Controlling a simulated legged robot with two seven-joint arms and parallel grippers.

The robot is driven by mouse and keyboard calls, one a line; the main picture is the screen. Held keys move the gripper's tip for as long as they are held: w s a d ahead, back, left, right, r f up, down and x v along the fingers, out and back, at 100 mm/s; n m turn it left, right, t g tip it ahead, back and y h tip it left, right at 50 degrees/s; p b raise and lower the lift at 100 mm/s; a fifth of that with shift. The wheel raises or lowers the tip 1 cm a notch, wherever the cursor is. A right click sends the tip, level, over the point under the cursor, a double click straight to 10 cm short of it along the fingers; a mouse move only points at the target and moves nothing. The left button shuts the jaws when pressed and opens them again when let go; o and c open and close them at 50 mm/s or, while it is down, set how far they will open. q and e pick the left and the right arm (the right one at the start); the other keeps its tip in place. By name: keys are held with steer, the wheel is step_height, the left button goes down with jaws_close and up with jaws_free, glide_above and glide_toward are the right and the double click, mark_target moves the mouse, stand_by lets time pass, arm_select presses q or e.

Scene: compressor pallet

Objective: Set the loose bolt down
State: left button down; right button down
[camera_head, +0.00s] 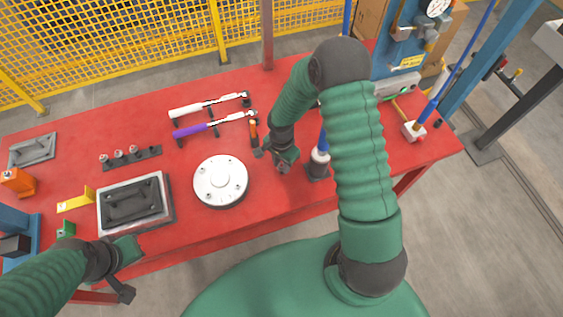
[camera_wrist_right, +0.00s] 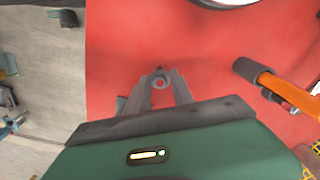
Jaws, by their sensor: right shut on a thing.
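My right gripper (camera_head: 281,166) is over the red table, to the right of a round white flange (camera_head: 221,175) with bolts on its top. In the right wrist view its fingers (camera_wrist_right: 160,78) close together on a small dark ring-shaped piece, which looks like the loose bolt (camera_wrist_right: 160,83). Most of the bolt is hidden between the fingertips. Red tabletop shows around and beyond the tips; I cannot tell whether the bolt touches it. My left gripper (camera_head: 124,274) is at the table's front left edge, and its jaw opening is unclear.
Red table (camera_head: 270,200) is bare right of the flange.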

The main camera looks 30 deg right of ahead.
steer(key=shift+d+f, duration=0.25)
steer(key=shift+d, duration=0.2)
steer(key=c, duration=1.3)
jaws_free()
steer(key=shift+d, duration=0.2)
steer(key=shift+o, duration=1)
steer(key=shift+d, duration=0.1)
steer(key=shift+a+r, duration=0.1)
steer(key=shift+a, duration=0.25)
steer(key=shift+a+r, duration=0.15)
steer(key=shift+r, duration=0.05)
step_height(320, 180, up, 12)
steer(key=f, duration=0.1)
arm_select(q)
steer(key=shift+d+f+b, duration=0.25)
steer(key=shift+d+b, duration=0.1)
steer(key=shift+d, duration=0.35)
arm_select(e)
steer(key=s+a+r+n+t, duration=0.1)
steer(key=s+a+r+n, duration=0.1)
steer(key=n, duration=0.5)
steer(key=s+a+r+n+t, duration=0.1)
steer(key=s+a+r+n, duration=0.2)
steer(key=s+a+n, duration=0.2)
steer(key=shift+s+r+n+t, duration=0.3)
steer(key=shift+s+n, duration=0.85)
steer(key=shift+n, duration=0.25)
